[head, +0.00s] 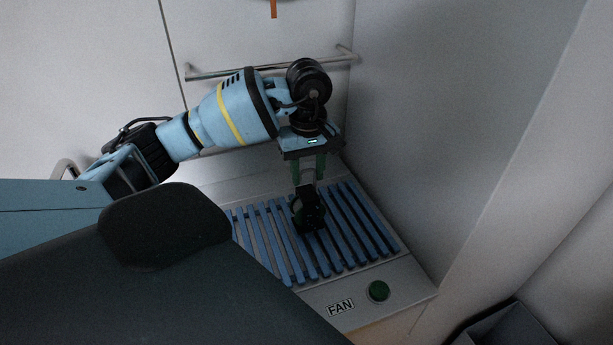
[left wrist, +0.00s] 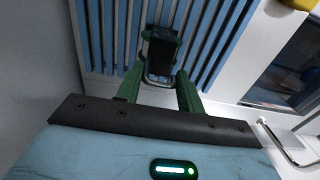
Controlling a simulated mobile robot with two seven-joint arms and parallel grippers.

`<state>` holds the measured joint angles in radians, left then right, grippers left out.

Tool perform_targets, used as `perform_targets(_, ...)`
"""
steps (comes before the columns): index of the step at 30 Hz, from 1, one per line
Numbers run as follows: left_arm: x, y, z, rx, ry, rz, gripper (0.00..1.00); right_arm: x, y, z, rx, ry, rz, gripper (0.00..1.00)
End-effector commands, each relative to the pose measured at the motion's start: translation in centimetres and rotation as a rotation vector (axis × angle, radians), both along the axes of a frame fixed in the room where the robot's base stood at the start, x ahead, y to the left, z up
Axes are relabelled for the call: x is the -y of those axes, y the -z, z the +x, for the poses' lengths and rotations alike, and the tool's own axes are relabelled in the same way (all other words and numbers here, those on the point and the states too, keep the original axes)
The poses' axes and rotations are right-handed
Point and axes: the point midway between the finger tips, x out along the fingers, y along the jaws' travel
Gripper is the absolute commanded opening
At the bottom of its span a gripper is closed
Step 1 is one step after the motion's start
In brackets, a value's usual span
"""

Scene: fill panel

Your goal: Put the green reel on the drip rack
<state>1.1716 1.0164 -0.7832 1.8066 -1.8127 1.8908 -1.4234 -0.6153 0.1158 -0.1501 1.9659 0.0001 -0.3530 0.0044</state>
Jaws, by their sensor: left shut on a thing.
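The drip rack (head: 272,245) is a panel of blue slats in a pale frame at the lower middle of the head view. Its slats also fill the top of the left wrist view (left wrist: 217,35). The green reel (head: 308,209), very dark in this light, is over the slats. In the left wrist view the reel (left wrist: 160,52) shows between the green fingers. My left gripper (head: 309,180) points down and is shut on the reel. I cannot tell whether the reel touches the slats. My right gripper is not in view.
A metal rail (head: 215,73) runs along the back wall behind my left arm. A grey wall rises close on the rack's right. A FAN label (head: 340,307) and a round green button (head: 378,291) are on the front ledge. A dark bin (head: 512,328) is at lower right.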

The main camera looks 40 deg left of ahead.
Motion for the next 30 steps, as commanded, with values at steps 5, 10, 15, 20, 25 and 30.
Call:
perform_targets(5,0.0,1.5,0.0,0.008,-0.002,0.0,0.0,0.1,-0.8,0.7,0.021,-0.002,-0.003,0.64)
perform_targets(10,0.0,1.7,0.0,0.007,-0.002,0.0,0.0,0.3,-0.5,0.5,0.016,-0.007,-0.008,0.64)
perform_targets(15,0.0,2.1,0.0,0.004,-0.002,0.0,0.0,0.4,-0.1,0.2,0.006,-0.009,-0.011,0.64)
perform_targets(20,0.0,2.1,0.0,0.004,-0.002,0.0,0.53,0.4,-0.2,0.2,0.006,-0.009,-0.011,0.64)
perform_targets(25,0.0,2.1,0.0,0.004,-0.002,0.0,0.59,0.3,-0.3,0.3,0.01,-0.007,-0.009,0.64)
perform_targets(30,0.0,1.9,0.0,0.006,-0.002,0.0,0.59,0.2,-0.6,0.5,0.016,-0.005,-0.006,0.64)
